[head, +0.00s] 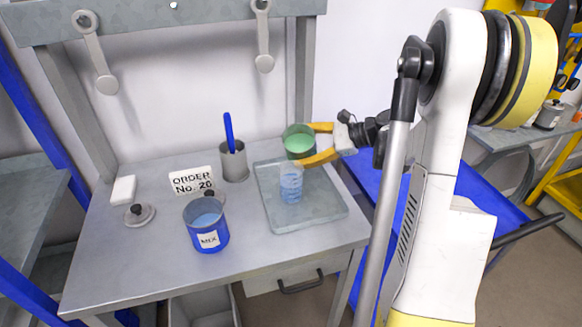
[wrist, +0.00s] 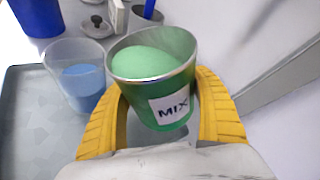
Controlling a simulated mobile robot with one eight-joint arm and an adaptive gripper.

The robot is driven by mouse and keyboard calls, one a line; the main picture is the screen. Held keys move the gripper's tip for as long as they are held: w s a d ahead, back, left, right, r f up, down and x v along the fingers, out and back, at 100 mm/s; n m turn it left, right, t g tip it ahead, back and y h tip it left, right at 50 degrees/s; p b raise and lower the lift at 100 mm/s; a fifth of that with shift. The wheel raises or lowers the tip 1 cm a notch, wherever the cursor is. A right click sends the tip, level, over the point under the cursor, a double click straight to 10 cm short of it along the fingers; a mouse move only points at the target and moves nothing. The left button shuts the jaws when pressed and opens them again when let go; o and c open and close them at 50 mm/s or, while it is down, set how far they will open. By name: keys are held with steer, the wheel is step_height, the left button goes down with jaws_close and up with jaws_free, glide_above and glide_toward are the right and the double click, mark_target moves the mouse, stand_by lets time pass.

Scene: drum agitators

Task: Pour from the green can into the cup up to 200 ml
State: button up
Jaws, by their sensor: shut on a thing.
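My gripper (head: 318,143) has yellow fingers shut around the sides of the green can (head: 299,150). In the wrist view the green can (wrist: 165,72) shows a "MIX" label and pale green liquid near its rim; it looks slightly tilted there. The clear cup (head: 291,184) stands on the grey tray (head: 330,212), below the can in the head view. In the wrist view the cup (wrist: 78,80) is left of the can and holds blue liquid in its lower part. Its graduation marks are too small to read. No stream of liquid shows.
A blue can (head: 207,237) labelled "MIX" with blue liquid stands at the table's front. A grey holder (head: 234,163) with a blue stick, an order sign (head: 192,183), a lid (head: 139,214) and a white block (head: 123,189) stand behind it.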

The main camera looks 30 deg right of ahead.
mark_target(287, 133)
steer(key=shift+n+t+h, duration=0.3)
steer(key=shift+n+t, duration=0.1)
steer(key=shift+n, duration=0.2)
steer(key=shift+s+a+r+p, duration=0.1)
steer(key=shift+a+r+p, duration=0.05)
steer(key=shift+r+p, duration=0.7)
steer(key=shift+s+a+r+p, duration=0.15)
steer(key=shift+r+p, duration=0.45)
steer(key=shift+r, duration=0.45)
steer(key=shift+s+a+r+p, duration=0.1)
steer(key=shift+r+p, duration=0.65)
steer(key=shift+r, duration=0.2)
steer(key=shift+s+a+r+n+h+p, duration=0.1)
steer(key=shift+r+n+h+p, duration=0.2)
steer(key=shift+r+n, duration=0.1)
stand_by(1.5)
